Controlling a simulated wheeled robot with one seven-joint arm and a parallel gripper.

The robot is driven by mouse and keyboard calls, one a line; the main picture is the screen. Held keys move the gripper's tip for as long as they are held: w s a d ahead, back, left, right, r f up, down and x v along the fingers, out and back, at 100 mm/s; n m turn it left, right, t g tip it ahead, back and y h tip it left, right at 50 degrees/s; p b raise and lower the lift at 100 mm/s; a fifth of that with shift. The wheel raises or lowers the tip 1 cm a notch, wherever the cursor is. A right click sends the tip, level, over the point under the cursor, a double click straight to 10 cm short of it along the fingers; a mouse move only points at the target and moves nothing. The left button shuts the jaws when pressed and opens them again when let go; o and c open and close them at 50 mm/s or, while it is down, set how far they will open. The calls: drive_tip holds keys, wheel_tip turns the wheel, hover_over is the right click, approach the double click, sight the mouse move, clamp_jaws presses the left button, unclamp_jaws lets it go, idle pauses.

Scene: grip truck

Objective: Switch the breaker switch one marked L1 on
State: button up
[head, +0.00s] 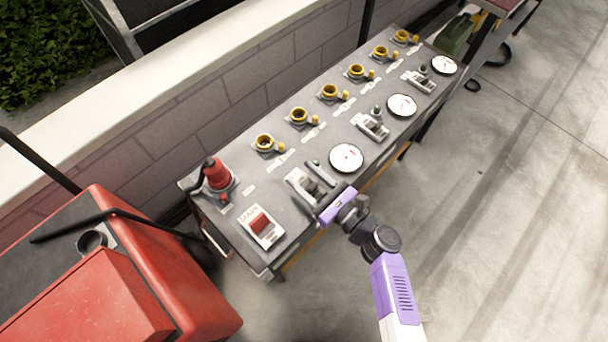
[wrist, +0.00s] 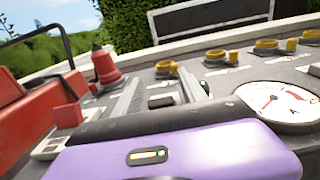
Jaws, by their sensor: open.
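My gripper (head: 314,182) is over the near end of the grey panel (head: 279,198), at the breaker switch (head: 299,188) closest to the red MAIN switch (head: 261,224). Its grey fingers are open and point across the panel. In the wrist view the fingers of my gripper (wrist: 160,77) stand apart, with a small dark block (wrist: 162,101), likely part of the breaker switch, between them. The fingers partly hide the breaker; whether they touch it, its L1 mark and its lever position cannot be made out.
A white round gauge (head: 346,158) sits just right of my gripper. More breakers (head: 372,126) and gauges line the panel, with yellow sockets (head: 299,116) behind. A red knob (head: 217,174) stands at the left end. A red machine (head: 90,290) is at lower left; open floor (head: 520,220) lies right.

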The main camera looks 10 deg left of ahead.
clamp_jaws()
drive_tip(key=shift+w+a+r+p, duration=0.15)
drive_tip(key=shift+r+p, duration=0.2)
drive_tip(key=shift+p, duration=0.65)
drive_tip(key=shift+g+h+p, duration=0.3)
drive_tip(key=shift+h+p, duration=0.1)
drive_tip(key=shift+p, duration=0.25)
drive_tip(key=h+p, duration=0.1)
drive_tip(key=p, duration=0.2)
drive_tip(key=shift+w+a+f+g, duration=0.1)
drive_tip(key=shift+a+f+g, duration=0.1)
drive_tip(key=shift+g, duration=0.1)
drive_tip(key=shift+f+p, duration=0.35)
drive_tip(key=shift+p, duration=0.3)
